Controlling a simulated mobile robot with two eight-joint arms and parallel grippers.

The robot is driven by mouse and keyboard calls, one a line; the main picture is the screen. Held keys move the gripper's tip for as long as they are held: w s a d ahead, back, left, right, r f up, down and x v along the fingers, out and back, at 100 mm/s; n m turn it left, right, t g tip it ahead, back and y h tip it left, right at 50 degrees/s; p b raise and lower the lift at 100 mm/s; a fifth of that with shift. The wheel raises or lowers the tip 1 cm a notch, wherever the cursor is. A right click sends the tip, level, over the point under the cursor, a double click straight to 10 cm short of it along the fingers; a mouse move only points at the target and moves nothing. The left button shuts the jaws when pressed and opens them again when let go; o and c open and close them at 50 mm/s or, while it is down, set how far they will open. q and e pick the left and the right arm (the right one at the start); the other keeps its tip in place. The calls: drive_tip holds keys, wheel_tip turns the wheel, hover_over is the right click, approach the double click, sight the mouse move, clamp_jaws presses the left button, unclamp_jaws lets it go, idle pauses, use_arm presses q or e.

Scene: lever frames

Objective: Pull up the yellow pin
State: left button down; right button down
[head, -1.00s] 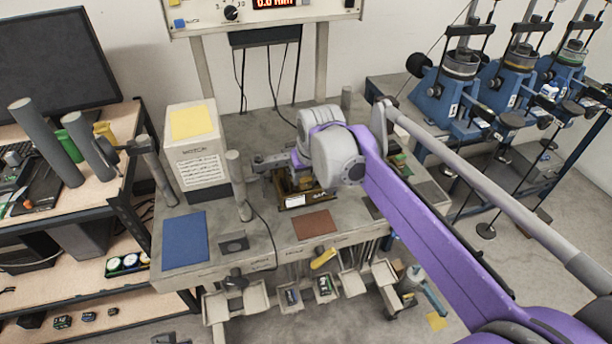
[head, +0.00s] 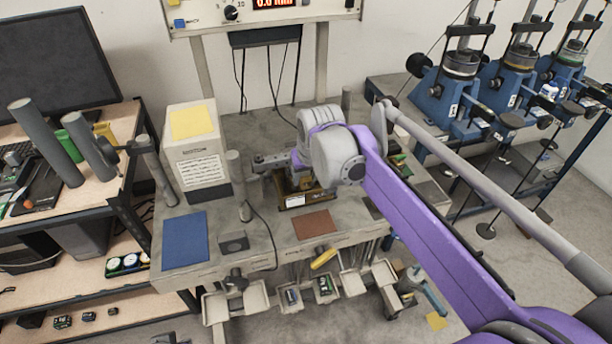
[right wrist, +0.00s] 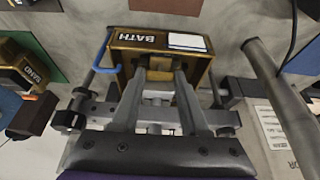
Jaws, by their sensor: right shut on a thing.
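My right gripper (right wrist: 163,80) reaches down over a brass-coloured box marked BATH (right wrist: 125,42), which also shows on the bench in the head view (head: 318,197). Its two fingers are shut on a small brownish-yellow piece (right wrist: 160,75) at the near side of the box. Whether this piece is the yellow pin I cannot tell, as the fingers and wrist cover most of it. In the head view my right wrist hides the grip. A yellow handle-like thing (head: 323,258) sits at the bench's front edge. My left gripper is not in view.
Grey posts (head: 238,185) and a pale box with a yellow top (head: 193,150) stand left of the gripper. A blue mat (head: 185,240) and a brown mat (head: 314,224) lie clear. Blue machines (head: 455,95) stand at the right. A blue hook (right wrist: 104,57) lies beside the box.

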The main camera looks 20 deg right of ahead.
drive_tip(key=shift+r+p, duration=0.55)
drive_tip(key=shift+r, duration=0.3)
drive_tip(key=shift+w, duration=0.1)
drive_tip(key=shift+w+f, duration=0.1)
drive_tip(key=shift+c, duration=2.3)
unclamp_jaws()
drive_tip(key=shift+s, duration=0.2)
drive_tip(key=shift+o, duration=0.3)
